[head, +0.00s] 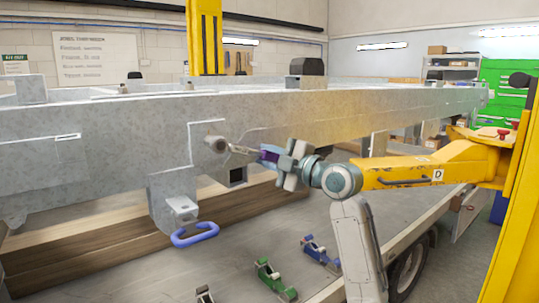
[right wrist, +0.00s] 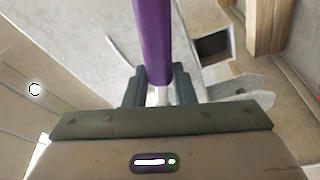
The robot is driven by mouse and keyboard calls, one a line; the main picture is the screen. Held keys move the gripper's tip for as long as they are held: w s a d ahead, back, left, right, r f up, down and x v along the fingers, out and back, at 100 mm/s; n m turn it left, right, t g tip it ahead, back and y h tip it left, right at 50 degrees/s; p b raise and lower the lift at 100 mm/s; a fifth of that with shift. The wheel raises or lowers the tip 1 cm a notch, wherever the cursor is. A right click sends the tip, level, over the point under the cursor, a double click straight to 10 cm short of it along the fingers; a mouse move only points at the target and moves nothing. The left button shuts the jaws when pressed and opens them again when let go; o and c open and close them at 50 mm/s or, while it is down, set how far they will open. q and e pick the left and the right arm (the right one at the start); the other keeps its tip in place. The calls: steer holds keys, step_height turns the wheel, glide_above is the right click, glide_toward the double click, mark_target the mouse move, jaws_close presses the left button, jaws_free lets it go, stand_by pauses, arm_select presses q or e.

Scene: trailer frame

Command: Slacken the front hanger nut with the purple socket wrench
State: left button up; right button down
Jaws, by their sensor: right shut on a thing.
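My right gripper (head: 280,163) is shut on the purple socket wrench (head: 268,153) beside the grey frame. The wrench's silver shaft points left, its end close to a round grey boss (head: 216,143) on the frame's side; I cannot tell whether they touch. In the right wrist view the purple handle (right wrist: 152,40) runs up from between the jaws (right wrist: 158,88), and the socket end is out of sight. I cannot make out the hanger nut for certain. My left gripper is not in view.
The trailer frame (head: 110,125) spans the view. A hanging bracket (head: 175,205) below it carries a blue shackle (head: 195,235). Timber beams (head: 90,255) lie underneath.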

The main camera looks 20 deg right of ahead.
steer(key=s+a+f+m+t+h+p, duration=0.2)
steer(key=a+f+m, duration=0.6)
steer(key=m, duration=0.5)
steer(key=shift+s+a+t, duration=0.3)
steer(key=shift+s+t, duration=0.25)
steer(key=shift+t, duration=0.05)
